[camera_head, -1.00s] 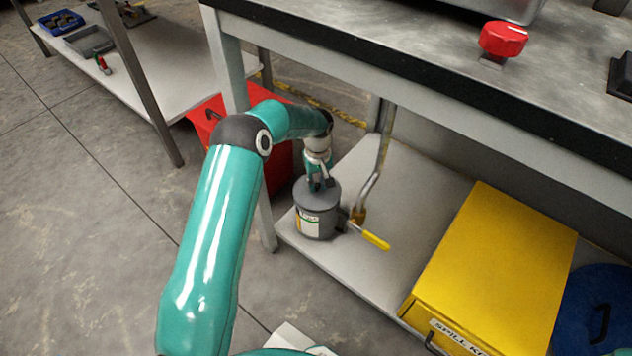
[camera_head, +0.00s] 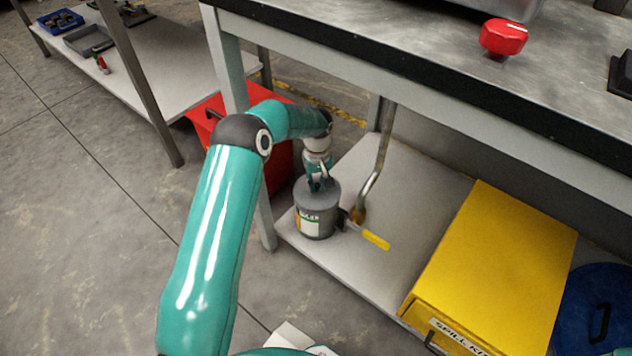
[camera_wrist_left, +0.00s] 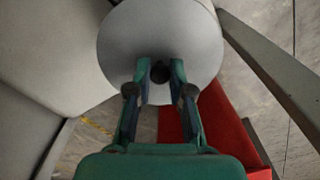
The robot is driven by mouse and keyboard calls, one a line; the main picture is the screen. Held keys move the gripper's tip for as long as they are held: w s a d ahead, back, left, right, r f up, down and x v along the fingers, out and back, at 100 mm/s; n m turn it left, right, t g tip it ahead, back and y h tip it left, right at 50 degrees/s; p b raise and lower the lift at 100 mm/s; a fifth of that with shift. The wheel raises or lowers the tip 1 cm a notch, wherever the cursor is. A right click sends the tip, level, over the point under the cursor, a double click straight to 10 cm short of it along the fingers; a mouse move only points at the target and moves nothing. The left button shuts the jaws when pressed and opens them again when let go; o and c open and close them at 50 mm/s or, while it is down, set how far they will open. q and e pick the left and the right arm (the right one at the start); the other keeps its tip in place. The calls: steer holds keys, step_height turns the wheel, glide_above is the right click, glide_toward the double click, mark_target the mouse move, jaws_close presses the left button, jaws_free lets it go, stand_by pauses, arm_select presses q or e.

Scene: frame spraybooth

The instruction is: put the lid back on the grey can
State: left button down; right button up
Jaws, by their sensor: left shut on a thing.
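The grey can (camera_head: 315,222) stands upright on the lower shelf near its left front corner, with a pale label on its side. Its round grey lid (camera_head: 325,194) lies over the can's mouth and looks level. I cannot tell whether a thin gap is left under its rim. My left gripper (camera_head: 319,186) points down from above, shut on the lid's knob. In the left wrist view the lid is a pale disc (camera_wrist_left: 160,30), and the dark knob (camera_wrist_left: 160,72) sits between the fingertips of my left gripper (camera_wrist_left: 160,80). My right gripper is in neither view.
A pipe (camera_head: 384,150) with a yellow valve lever (camera_head: 376,239) is close to the can's right. A yellow spill kit box (camera_head: 495,265) stands further right. A red container (camera_head: 279,165) is behind left. The bench top (camera_head: 400,60) overhangs the shelf (camera_head: 420,190).

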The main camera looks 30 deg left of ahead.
arm_select(q)
steer(key=shift+c, duration=2.4)
jaws_free()
steer(key=shift+r+p, duration=2.25)
steer(key=shift+r, duration=1.25)
steer(key=shift+c, duration=0.4)
jaws_close()
